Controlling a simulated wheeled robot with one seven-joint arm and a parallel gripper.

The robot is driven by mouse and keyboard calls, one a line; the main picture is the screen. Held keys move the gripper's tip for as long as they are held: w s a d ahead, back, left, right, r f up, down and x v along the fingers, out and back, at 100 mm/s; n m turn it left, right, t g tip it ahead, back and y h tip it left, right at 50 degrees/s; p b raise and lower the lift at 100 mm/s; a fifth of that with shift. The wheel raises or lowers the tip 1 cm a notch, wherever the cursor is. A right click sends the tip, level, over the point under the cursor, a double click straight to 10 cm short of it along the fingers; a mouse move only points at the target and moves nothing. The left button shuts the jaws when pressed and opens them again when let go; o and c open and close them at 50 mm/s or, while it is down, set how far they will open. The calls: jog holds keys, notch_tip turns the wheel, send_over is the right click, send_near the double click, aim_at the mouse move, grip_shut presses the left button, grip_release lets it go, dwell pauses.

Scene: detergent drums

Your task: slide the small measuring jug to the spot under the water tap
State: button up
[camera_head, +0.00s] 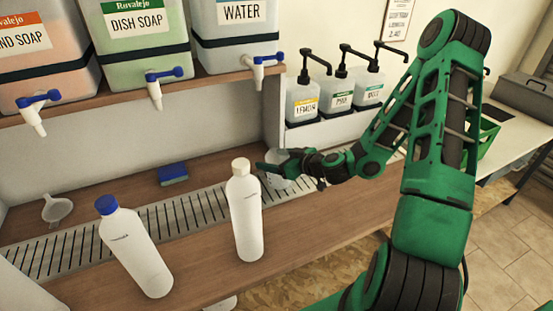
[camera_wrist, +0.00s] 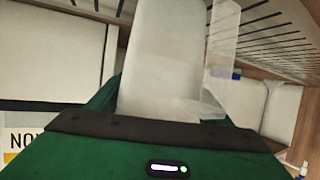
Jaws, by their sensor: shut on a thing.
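The small measuring jug (camera_head: 280,181) is pale and translucent. It stands by the back right end of the slotted drip tray, partly hidden by my gripper (camera_head: 276,168). My gripper is shut on the jug. In the wrist view the pale jug (camera_wrist: 165,65) fills the middle between my jaws, and a clear flat part shows on its right. The water tap (camera_head: 258,76), white with a blue lever, sticks out from the WATER drum (camera_head: 240,30) on the shelf. In the head view the jug is below and slightly right of this tap.
A white-capped bottle (camera_head: 245,215) stands left of the jug, and a blue-capped bottle (camera_head: 135,250) farther left. A blue sponge (camera_head: 173,173) and a funnel (camera_head: 57,209) lie along the back. Several pump bottles (camera_head: 303,101) stand behind. The drip tray (camera_head: 90,240) is bare between these things.

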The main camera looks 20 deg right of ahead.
jog(key=shift+a, duration=0.45)
jog(key=shift+a, duration=0.1)
jog(key=shift+s+a, duration=0.2)
jog(key=shift+a, duration=2.5)
jog(key=o, duration=1.8)
jog(key=shift+s, duration=0.1)
